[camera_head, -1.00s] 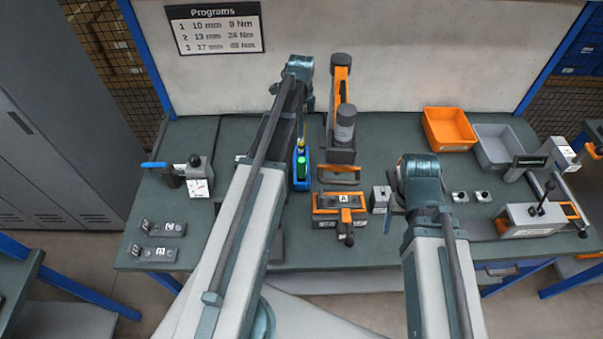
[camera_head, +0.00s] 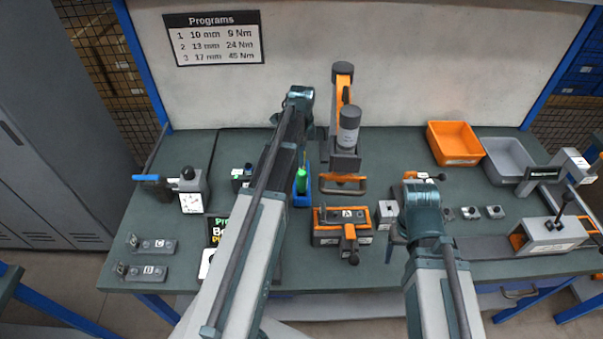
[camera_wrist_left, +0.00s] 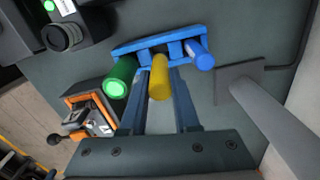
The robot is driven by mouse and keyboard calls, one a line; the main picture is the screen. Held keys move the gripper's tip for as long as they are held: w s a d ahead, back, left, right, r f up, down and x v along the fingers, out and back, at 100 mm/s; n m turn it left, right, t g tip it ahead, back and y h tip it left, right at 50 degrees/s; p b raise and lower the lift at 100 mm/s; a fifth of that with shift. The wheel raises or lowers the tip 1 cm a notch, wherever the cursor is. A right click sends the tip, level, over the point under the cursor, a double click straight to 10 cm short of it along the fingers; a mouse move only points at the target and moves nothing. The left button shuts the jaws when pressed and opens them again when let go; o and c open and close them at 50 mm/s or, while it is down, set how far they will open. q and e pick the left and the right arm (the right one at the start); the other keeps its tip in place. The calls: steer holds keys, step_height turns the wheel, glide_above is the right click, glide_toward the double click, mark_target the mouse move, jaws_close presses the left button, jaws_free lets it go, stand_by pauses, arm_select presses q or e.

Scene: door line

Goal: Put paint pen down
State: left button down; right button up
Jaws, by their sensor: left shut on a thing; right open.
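A blue pen rack (camera_wrist_left: 140,47) shows in the left wrist view with a green pen (camera_wrist_left: 120,78), a yellow pen (camera_wrist_left: 159,80) and a blue pen (camera_wrist_left: 200,55) at it. My left gripper (camera_wrist_left: 160,100) is shut on the yellow pen, which is at the middle of the rack. I cannot tell whether the pen is fully seated. In the head view the rack (camera_head: 302,198) and green pen (camera_head: 301,180) show just right of my left arm, which hides the rest. My right gripper (camera_head: 393,236) is open and empty over the bench, largely hidden by its wrist.
An orange-handled press (camera_head: 343,120) stands behind the rack. An orange box marked A (camera_head: 328,236) sits to its right. Orange (camera_head: 455,142) and grey (camera_head: 508,160) bins stand at the back right.

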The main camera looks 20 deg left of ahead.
arm_select(q)
steer(key=shift+f, duration=0.45)
arm_select(e)
steer(key=shift+f, duration=0.45)
arm_select(q)
step_height(320, 180, down, 4)
steer(key=b, duration=0.3)
steer(key=shift+r+b, duration=0.15)
steer(key=shift+b, duration=0.25)
steer(key=shift+r, duration=0.15)
steer(key=c, duration=1.1)
jaws_free()
steer(key=o, duration=0.5)
steer(key=shift+c, duration=0.2)
arm_select(e)
step_height(320, 180, down, 4)
steer(key=shift+r, duration=0.2)
arm_select(q)
step_height(320, 180, up, 12)
steer(key=p, duration=1.2)
arm_select(e)
step_height(320, 180, up, 12)
